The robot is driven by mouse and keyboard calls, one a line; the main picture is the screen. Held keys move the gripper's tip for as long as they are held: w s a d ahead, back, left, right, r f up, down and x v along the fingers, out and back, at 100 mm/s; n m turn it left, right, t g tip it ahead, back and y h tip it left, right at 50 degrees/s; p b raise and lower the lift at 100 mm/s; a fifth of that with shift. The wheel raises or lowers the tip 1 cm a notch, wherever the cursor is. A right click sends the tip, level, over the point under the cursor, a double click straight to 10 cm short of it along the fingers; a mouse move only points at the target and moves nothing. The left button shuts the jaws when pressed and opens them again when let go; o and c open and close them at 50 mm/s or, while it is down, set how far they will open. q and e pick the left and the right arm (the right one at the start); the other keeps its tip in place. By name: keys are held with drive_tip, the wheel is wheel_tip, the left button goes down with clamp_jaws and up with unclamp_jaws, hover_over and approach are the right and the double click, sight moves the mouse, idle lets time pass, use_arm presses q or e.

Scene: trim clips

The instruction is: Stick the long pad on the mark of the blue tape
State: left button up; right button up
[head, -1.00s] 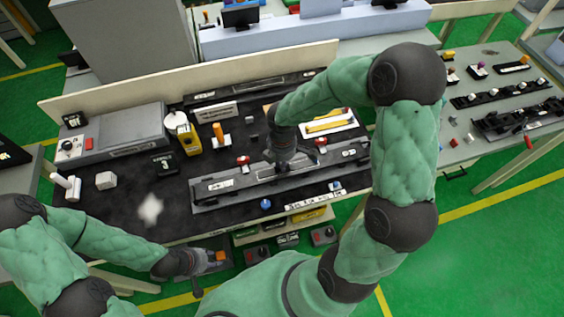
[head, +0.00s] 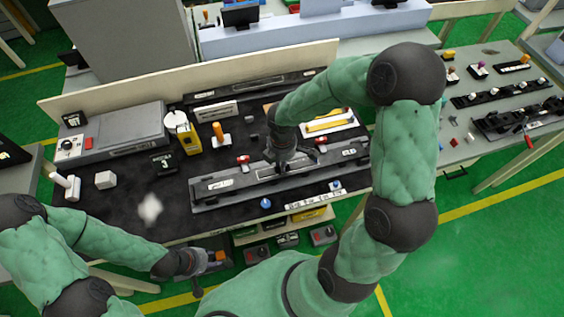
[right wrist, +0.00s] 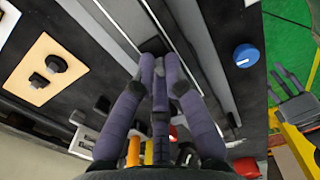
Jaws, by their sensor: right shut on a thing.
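My right gripper (head: 284,165) is over the long grey trim rail (head: 225,190) on the dark bench. In the right wrist view its fingers (right wrist: 160,72) are closed together at the rail. A small dark piece (right wrist: 153,45) shows at the fingertips; it looks like the held pad, but the fingers hide most of it. I cannot tell whether it touches the rail. I cannot make out a blue tape mark.
A blue knob (head: 265,203) stands in front of the rail, and a red clip (head: 243,160) sits behind it. A yellow dispenser (head: 188,138) and a white block (head: 106,180) stand to the left. The front left bench is mostly clear.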

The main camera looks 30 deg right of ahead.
drive_tip(key=o, duration=0.8)
wheel_tip(320, 180, up, 12)
idle(0.4)
drive_tip(key=shift+s, duration=0.1)
